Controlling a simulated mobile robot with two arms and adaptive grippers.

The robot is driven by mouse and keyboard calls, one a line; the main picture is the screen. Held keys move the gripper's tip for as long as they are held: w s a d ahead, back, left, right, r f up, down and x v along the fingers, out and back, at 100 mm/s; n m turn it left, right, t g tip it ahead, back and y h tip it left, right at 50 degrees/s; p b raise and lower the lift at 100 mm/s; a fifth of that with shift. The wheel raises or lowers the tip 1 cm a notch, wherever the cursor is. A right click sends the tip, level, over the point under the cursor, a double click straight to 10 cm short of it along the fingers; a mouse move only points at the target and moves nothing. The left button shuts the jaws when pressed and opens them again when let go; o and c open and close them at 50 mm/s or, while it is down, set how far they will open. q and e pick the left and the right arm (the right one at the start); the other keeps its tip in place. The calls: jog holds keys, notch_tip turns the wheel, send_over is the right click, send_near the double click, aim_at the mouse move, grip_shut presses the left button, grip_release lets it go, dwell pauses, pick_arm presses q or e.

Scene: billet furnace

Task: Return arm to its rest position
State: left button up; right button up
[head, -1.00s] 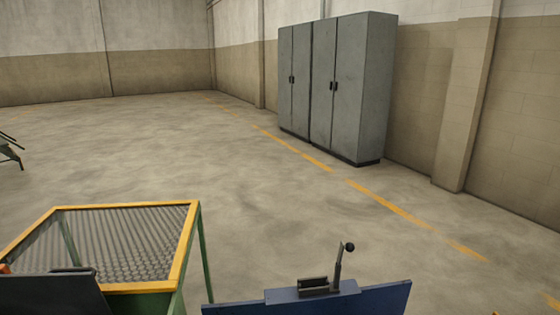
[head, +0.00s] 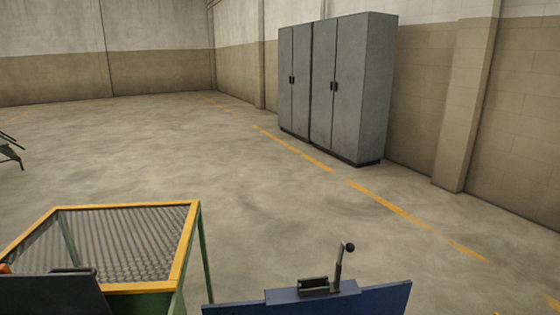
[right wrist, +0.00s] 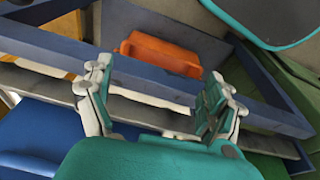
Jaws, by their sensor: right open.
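My right gripper (right wrist: 160,92) shows in the right wrist view, its two pale, green-padded fingers spread apart. A blue bar (right wrist: 150,80) crosses behind the fingers, and an orange block (right wrist: 160,52) lies beyond it. I see nothing gripped between the fingers; whether they touch the bar I cannot tell. My left gripper shows in neither view.
A mesh-topped stand with a yellow rim (head: 125,206) and green legs is at lower left. A blue panel with a black-knobbed lever (head: 340,262) is at bottom centre. Grey cabinets (head: 335,90) stand by the right wall. The floor (head: 210,150) between is largely clear.

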jog(key=s+d+f+g, duration=0.1)
jog(key=s+d+f, duration=0.2)
jog(key=s+f, duration=1.5)
notch_tip(320, 180, down, 2)
jog(key=shift+s+f+g, duration=0.2)
jog(key=shift+f+g, duration=0.05)
jog(key=shift+g, duration=0.05)
jog(key=shift+d, duration=0.1)
dwell(0.3)
